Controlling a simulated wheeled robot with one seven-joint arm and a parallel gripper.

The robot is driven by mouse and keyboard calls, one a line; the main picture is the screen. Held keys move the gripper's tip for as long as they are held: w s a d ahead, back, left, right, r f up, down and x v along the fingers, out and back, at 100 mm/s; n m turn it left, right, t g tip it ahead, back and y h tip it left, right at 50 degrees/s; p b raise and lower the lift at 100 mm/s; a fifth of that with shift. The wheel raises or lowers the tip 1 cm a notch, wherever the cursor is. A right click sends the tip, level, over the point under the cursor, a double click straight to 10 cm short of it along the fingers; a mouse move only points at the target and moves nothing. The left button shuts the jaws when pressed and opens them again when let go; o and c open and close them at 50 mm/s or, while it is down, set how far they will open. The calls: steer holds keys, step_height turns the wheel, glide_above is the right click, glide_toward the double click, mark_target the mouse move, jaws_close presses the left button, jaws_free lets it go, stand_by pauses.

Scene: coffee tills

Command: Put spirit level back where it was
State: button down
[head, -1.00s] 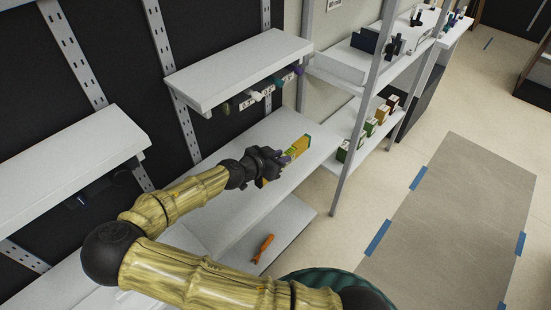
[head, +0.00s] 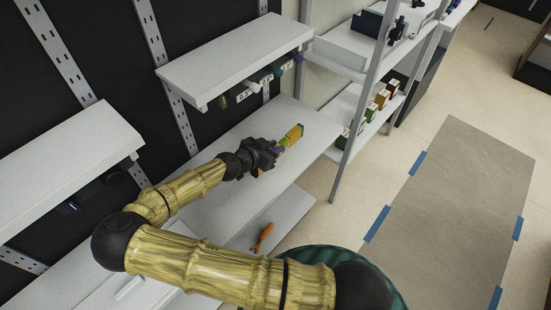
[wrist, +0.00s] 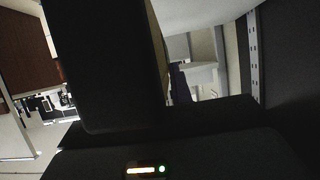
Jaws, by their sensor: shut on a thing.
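The spirit level (head: 294,135), a short yellow-orange bar with a green part, sticks out past the fingertips of my gripper (head: 281,145) in the head view. My gripper is shut on its near end, which the dark fingers hide. Both are over the white worktop (head: 305,116), beyond the front of the upper shelf; I cannot tell the height of the bar above the surface. In the wrist view, dark gripper parts fill much of the picture and the level is not clearly visible.
A white shelf (head: 237,58) overhangs the worktop, with labelled hooks and coloured handles (head: 278,72) under its front edge. An orange tool (head: 263,236) lies on the lower shelf. A metal post (head: 361,105) and small boxes (head: 382,98) are to the right. The worktop around my gripper looks clear.

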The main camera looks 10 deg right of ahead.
steer(key=shift+f, duration=0.6)
steer(key=shift+d+f, duration=0.15)
steer(key=shift+f, duration=0.05)
steer(key=shift+s+d, duration=0.1)
steer(key=shift+d, duration=0.05)
steer(key=shift+f, duration=1.95)
steer(key=shift+f, duration=0.1)
steer(key=c, duration=1.3)
jaws_free()
steer(key=shift+o, duration=0.2)
steer(key=shift+p, duration=0.3)
